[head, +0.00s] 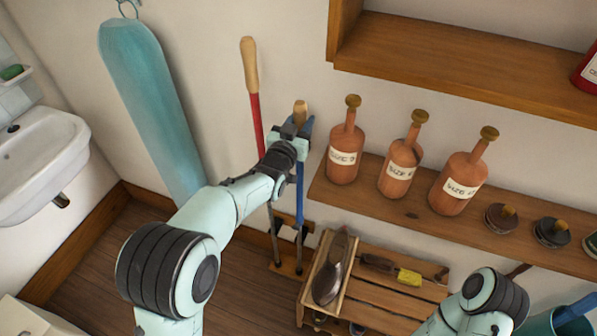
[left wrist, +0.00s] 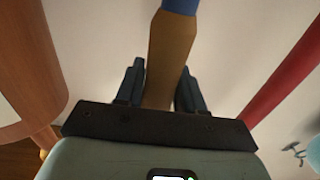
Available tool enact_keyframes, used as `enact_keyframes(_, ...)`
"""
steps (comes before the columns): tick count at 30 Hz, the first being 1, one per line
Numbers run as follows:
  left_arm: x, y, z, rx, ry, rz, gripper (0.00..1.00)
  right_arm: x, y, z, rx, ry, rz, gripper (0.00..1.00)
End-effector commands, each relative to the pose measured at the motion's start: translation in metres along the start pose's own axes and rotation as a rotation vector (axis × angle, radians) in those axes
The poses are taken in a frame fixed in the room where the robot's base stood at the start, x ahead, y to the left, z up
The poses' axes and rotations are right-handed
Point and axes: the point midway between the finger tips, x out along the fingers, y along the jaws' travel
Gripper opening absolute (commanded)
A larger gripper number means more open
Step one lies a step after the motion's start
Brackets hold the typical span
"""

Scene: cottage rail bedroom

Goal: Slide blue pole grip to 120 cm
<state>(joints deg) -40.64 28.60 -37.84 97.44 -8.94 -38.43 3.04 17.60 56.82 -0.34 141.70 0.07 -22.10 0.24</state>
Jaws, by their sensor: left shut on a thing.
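The blue pole (head: 299,196) stands upright against the wall, with its foot in a small wooden rack. Its tan wooden grip (head: 300,106) shows just above my left gripper (head: 297,130), which is shut on the grip. In the left wrist view the tan grip (left wrist: 171,50) runs between the two dark fingers of my left gripper (left wrist: 158,90), with blue (left wrist: 180,5) at its top end. Any height marks on the pole are too small or hidden. My right gripper is out of view; only part of my right arm shows at lower right.
A red pole (head: 256,120) with a wooden grip stands just left of the blue one. Several labelled wooden bottles (head: 345,150) stand on a shelf (head: 328,190) close on the right. A slatted bench (head: 372,310) is below. A teal board (head: 150,90) hangs left.

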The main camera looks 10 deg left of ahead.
Motion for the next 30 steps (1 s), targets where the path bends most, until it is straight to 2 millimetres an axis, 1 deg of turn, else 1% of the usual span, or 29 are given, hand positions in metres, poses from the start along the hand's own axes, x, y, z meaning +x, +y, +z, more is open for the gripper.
enact_keyframes(1,0.000,0.000,-0.007,-0.002,0.008,0.000,0.16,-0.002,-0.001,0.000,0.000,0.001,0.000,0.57)
enact_keyframes(3,0.000,0.000,-0.011,-0.002,0.009,0.000,0.16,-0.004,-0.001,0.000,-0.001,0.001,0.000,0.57)
enact_keyframes(30,0.000,0.000,-0.056,-0.002,0.010,0.000,0.16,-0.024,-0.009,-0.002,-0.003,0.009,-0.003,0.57)
